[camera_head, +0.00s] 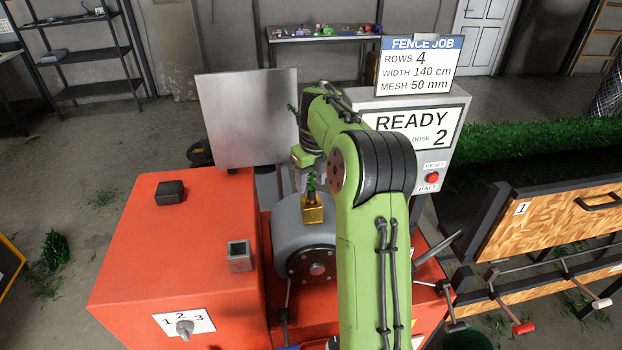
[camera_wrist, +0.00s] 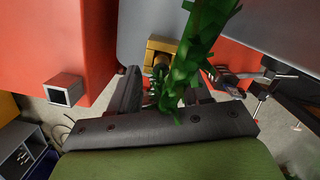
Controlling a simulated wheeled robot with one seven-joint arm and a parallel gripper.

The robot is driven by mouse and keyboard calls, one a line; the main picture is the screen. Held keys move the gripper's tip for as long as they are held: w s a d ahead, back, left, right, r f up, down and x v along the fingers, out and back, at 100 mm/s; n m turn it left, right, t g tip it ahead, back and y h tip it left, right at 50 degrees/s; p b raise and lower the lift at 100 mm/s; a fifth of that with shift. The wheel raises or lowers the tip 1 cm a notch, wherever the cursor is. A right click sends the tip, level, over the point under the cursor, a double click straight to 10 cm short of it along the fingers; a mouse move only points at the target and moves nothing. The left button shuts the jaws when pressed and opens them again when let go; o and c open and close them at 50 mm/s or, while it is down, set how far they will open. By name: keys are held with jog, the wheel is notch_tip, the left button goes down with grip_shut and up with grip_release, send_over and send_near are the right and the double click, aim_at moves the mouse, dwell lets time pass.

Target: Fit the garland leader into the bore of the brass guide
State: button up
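The brass guide (camera_head: 312,214) is a gold block on top of the grey drum. In the head view the green garland leader (camera_head: 311,184) stands upright at the guide's top; whether its end is inside the bore cannot be told. In the wrist view the brass guide (camera_wrist: 165,46) lies beyond the fingers, its dark bore partly visible. The leafy garland (camera_wrist: 196,60) runs close to the camera, over the right finger and part of the guide. My gripper (camera_wrist: 160,88) has its dark fingers apart, with a visible gap beside the garland. In the head view my arm hides most of it.
An orange machine body (camera_head: 180,240) fills the left, with a small square grey tube (camera_head: 239,256) and a dark block (camera_head: 170,192) on it. A metal plate (camera_head: 248,118) stands behind. A display (camera_head: 418,128) reads READY 2. A wooden panel with clamps (camera_head: 560,225) is right.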

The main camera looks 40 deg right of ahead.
jog(key=shift+r, duration=0.1)
notch_tip(320, 180, up, 12)
jog(key=s+p, duration=0.2)
jog(key=p, duration=0.1)
jog(key=s+a+r+n+h, duration=0.1)
jog(key=s+a+r+n, duration=0.2)
jog(key=a+n, duration=0.4)
jog(key=s+a+r+n+t, duration=0.1)
jog(key=s+a+n+t, duration=0.1)
jog(key=s+a+n, duration=0.75)
jog(key=s+a+f+n+t, duration=0.1)
jog(key=s+f+n, duration=0.3)
jog(key=n, duration=0.6)
jog(key=s+a+f+n+y, duration=0.1)
jog(key=s+a+f+n, duration=0.3)
jog(key=s+n, duration=0.4)
jog(key=shift+s+a+n+t, duration=0.15)
jog(key=shift+s+n+t, duration=0.2)
jog(key=shift+n, duration=0.7)
